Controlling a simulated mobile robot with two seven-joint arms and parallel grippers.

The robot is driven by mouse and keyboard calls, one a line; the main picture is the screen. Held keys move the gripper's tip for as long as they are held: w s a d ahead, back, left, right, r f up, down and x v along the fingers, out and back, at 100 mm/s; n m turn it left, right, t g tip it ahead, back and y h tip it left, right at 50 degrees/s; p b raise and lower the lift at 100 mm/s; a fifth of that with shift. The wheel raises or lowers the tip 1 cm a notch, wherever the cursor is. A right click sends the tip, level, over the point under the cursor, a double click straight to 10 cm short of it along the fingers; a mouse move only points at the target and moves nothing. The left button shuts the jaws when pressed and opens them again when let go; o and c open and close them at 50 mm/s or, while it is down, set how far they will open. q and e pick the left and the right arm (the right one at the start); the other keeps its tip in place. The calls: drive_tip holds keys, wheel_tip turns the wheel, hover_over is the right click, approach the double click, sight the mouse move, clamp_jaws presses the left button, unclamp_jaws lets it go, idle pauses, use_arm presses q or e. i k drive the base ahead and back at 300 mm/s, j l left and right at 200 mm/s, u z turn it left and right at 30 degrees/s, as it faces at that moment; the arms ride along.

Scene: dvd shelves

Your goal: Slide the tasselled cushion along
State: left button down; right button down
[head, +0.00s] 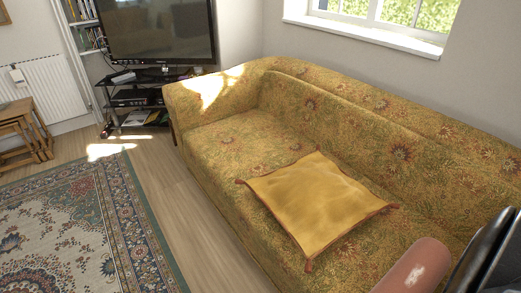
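The tasselled cushion (318,203) is a yellow square with reddish edging and small tassels at its corners. It lies flat on the seat of the patterned sofa (225,148), right of the picture's middle, with its far edge close to the backrest. Nothing visible touches it from above. I see no gripper fingers in the head view. A pinkish rounded shape (414,267) and dark panels (487,262) cut into the lower right corner; I cannot tell what they are.
Sofa seat is clear to the left of the cushion, up to the armrest (208,92). A patterned rug (80,235) lies on the wooden floor (175,200) in front. A television (160,35) on a black stand and small wooden tables (25,130) stand behind.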

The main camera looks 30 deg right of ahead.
sight(317, 203)
drive_tip(key=i, duration=1.45)
drive_tip(key=i+j+z, duration=0.1)
drive_tip(key=i, duration=1.35)
drive_tip(key=z, duration=0.4)
drive_tip(key=i+z, duration=0.1)
drive_tip(key=z, duration=0.25)
drive_tip(key=j+z, duration=0.1)
drive_tip(key=z, duration=0.3)
drive_tip(key=i+z, duration=0.1)
drive_tip(key=z, duration=2.05)
